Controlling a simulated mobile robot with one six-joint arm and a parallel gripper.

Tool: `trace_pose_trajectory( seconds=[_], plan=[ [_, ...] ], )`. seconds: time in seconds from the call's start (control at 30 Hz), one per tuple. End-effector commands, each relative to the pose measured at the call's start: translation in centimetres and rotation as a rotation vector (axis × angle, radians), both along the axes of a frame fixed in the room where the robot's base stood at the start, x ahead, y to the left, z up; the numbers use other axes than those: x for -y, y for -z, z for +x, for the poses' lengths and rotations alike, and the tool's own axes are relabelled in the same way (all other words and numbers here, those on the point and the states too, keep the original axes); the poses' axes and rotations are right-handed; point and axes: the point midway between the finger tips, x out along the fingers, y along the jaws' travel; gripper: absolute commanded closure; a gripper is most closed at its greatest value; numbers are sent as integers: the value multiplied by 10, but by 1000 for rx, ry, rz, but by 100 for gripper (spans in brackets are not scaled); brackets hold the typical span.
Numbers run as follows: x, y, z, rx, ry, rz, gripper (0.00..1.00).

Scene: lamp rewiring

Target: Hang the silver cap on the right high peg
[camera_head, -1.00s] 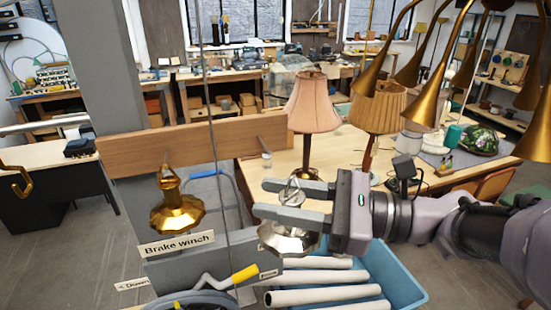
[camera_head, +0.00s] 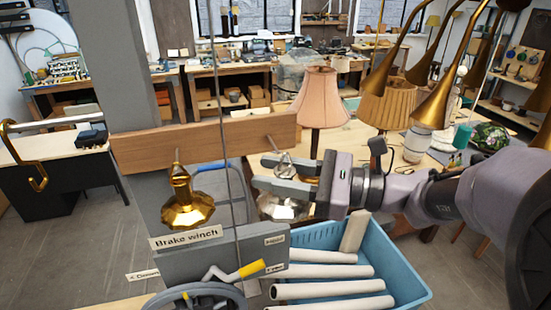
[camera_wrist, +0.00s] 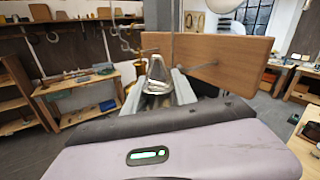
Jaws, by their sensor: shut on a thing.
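The silver cap (camera_head: 283,208) is faceted and shiny, with a wire loop on top. My gripper (camera_head: 268,172) is shut on its loop, and the cap hangs below the fingers. The loop also shows between the fingers in the wrist view (camera_wrist: 157,75). The right high peg (camera_head: 269,140) sticks out of the wooden board (camera_head: 205,145), bare. My gripper is just below and beside the peg in the head view. I cannot tell whether the loop touches it. A gold cap (camera_head: 188,208) hangs by its loop from the board's left peg.
A grey post (camera_head: 105,60) carries the board, and a thin cable (camera_head: 222,100) runs down in front of it. A brake winch (camera_head: 205,297) stands below. A blue crate (camera_head: 415,290) with white tubes lies under my arm. Lamps (camera_head: 318,100) stand on the table behind.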

Motion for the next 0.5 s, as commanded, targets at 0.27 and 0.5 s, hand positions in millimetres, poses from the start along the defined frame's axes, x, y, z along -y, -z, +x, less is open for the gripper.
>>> trace_pose_trajectory(
  seconds=[0.27, 0.5],
  plan=[
    [-6, 0, 19, 0, 0, 0, 100],
    [-10, 1, 34, 0, -1, 0, 100]
  ],
)
